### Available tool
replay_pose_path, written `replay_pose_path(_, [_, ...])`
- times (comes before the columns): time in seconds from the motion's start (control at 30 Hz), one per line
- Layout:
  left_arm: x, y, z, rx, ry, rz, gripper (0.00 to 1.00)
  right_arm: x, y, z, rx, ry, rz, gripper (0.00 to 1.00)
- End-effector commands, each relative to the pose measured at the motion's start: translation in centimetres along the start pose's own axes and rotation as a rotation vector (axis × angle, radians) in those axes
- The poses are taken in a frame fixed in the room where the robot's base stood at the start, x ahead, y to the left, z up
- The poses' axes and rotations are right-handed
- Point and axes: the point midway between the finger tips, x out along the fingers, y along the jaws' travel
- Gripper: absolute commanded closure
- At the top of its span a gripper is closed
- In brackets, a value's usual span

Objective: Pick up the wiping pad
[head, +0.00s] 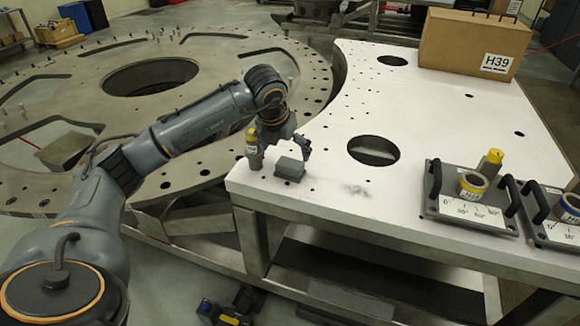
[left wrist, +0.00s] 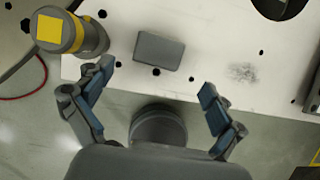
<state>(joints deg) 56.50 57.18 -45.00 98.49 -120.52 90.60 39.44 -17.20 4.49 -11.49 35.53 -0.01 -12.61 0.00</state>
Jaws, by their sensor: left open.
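The wiping pad is a small grey block (head: 289,168) lying on the white table plate near its front left corner. In the left wrist view the pad (left wrist: 159,50) lies ahead of the fingertips, roughly between their lines and nearer the left finger. My left gripper (left wrist: 157,78) is open and empty, its two fingers spread apart. In the head view my left gripper (head: 287,150) is close behind and above the pad, partly hidden by the wrist. My right gripper is not in view.
A grey cylinder with a yellow top (head: 254,148) stands just left of the pad. The plate (head: 320,200) has round holes and a dark smudge (head: 356,190). A cardboard box marked H39 (head: 470,45) is at the back. Gauge trays with black handles (head: 470,200) sit at right.

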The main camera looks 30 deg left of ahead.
Motion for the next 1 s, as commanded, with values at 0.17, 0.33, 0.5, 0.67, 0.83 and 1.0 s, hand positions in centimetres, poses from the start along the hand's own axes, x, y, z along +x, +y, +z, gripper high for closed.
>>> replay_pose_path(0.17, [1.8,-0.1,0.0,0.001,0.000,-0.002,0.06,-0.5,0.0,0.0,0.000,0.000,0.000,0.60])
replay_pose_path(0.33, [3.0,0.1,0.1,0.000,0.004,-0.002,0.06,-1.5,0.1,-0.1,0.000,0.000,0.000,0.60])
replay_pose_path(0.5, [5.8,0.2,0.2,0.000,0.003,-0.003,0.06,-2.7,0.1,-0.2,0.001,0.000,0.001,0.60])
replay_pose_path(0.67, [7.1,0.2,0.2,0.001,0.000,-0.003,0.06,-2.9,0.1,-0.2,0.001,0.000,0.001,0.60])
replay_pose_path(0.83, [7.2,0.2,0.2,0.002,-0.001,-0.003,0.06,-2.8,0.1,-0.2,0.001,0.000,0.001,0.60])
replay_pose_path(1.0, [7.2,0.2,0.2,0.002,-0.001,-0.003,0.30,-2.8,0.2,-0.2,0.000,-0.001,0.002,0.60])
